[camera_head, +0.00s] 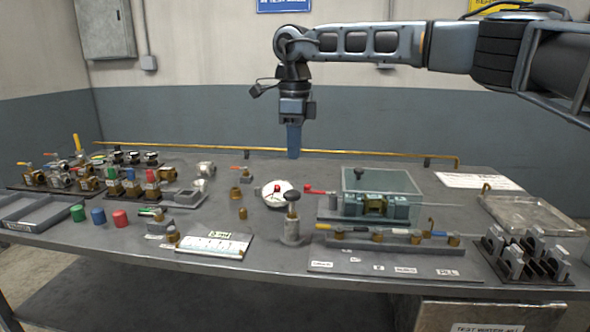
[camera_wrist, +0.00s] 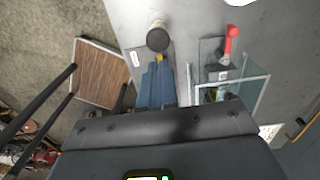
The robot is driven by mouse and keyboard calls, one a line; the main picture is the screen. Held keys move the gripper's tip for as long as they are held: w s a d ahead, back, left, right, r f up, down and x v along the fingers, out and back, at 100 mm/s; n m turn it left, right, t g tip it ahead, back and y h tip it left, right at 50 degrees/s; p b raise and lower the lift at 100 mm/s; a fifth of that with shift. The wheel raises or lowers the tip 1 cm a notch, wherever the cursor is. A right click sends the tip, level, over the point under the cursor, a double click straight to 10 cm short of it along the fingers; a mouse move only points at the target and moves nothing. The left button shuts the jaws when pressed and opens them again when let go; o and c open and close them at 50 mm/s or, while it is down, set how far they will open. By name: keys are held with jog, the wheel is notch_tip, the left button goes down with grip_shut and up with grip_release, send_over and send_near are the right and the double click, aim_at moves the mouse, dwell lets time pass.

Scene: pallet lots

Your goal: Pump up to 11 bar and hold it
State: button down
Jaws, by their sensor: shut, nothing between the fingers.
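My gripper (camera_head: 293,152) points down, shut and empty, above the back part of the bench. In the wrist view its blue fingers (camera_wrist: 157,85) are together. A hand pump (camera_head: 290,232) with a dark round knob stands upright at the bench's middle front. The knob (camera_wrist: 158,38) shows just beyond my fingertips in the wrist view; contact cannot be told. A round white dial (camera_head: 271,199) lies behind the pump; its reading is too small to tell. A red lever (camera_head: 318,190) sits beside a clear-walled box (camera_head: 388,183); the lever also shows in the wrist view (camera_wrist: 231,45).
A pipe row (camera_head: 385,239) and a labelled strip (camera_head: 350,263) lie in front of the box. A white sheet (camera_head: 214,245) lies left of the pump. Valves and coloured caps (camera_head: 98,216) crowd the left. A tray (camera_head: 530,215) and dark rack (camera_head: 520,258) stand right.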

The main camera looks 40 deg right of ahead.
jog(key=shift+r, duration=1.3)
